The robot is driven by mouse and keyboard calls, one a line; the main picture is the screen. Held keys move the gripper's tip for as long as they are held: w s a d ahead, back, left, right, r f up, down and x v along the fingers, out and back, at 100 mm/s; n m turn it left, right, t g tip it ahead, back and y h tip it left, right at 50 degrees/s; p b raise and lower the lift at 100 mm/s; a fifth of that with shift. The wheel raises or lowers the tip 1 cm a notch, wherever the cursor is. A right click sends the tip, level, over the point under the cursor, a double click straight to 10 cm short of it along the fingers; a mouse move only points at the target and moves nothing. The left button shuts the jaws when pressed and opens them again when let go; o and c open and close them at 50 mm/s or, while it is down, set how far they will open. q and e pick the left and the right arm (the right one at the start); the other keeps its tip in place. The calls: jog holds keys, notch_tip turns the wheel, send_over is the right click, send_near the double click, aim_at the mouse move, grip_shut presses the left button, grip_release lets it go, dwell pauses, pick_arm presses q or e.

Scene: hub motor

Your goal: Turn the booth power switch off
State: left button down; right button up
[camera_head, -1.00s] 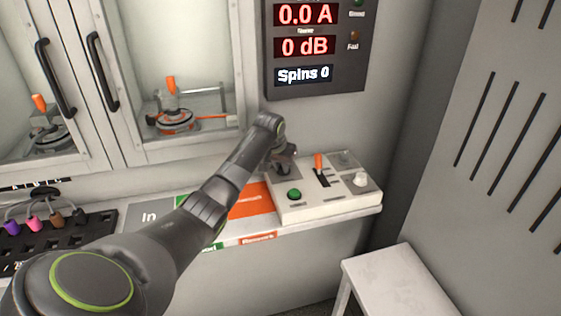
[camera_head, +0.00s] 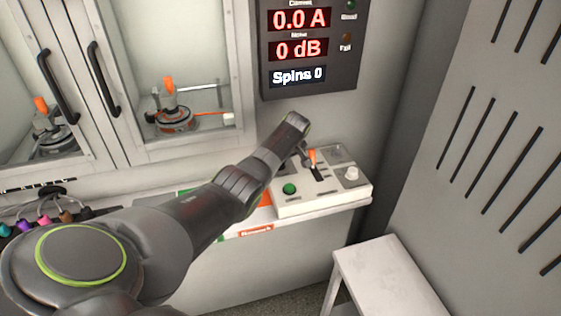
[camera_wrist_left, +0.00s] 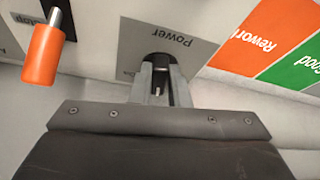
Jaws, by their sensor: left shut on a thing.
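The booth power switch (camera_wrist_left: 157,90) is a small metal lever in the left wrist view, beside the printed word "Power" on a grey plate (camera_wrist_left: 128,45). My left gripper (camera_wrist_left: 158,75) is shut on this lever, with a narrow finger on each side of it. In the head view my left gripper (camera_head: 303,160) is low over the white control box (camera_head: 300,208), just left of the orange-handled lever (camera_head: 312,157). There my arm hides the power switch. My right gripper is not in view.
The orange-handled lever (camera_wrist_left: 43,50) stands close by in the left wrist view. The box also carries a green button (camera_head: 289,188) and a white knob (camera_head: 351,173). A display (camera_head: 305,45) hangs above. A white stool (camera_head: 385,275) stands below right.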

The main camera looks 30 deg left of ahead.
pick_arm(q)
jog(key=n+b, duration=0.1)
jog(key=b, duration=0.1)
jog(key=n+g+b, duration=0.1)
jog(key=n+b, duration=0.1)
jog(key=b, duration=0.1)
jog(key=w+n+b, duration=0.1)
jog(key=n+b, duration=0.1)
jog(key=shift+d+f+g+y, duration=0.1)
jog(key=shift+f+g+y, duration=0.2)
jog(key=shift+y, duration=0.1)
jog(key=n+b, duration=0.1)
jog(key=b, duration=0.1)
jog(key=shift+r+g+b, duration=0.15)
jog(key=shift+g+b, duration=0.15)
jog(key=shift+b, duration=0.1)
jog(key=shift+w+r+n+b, duration=0.15)
jog(key=shift+n+b, duration=0.15)
jog(key=shift+b, duration=0.35)
jog(key=c, duration=1.4)
grip_release()
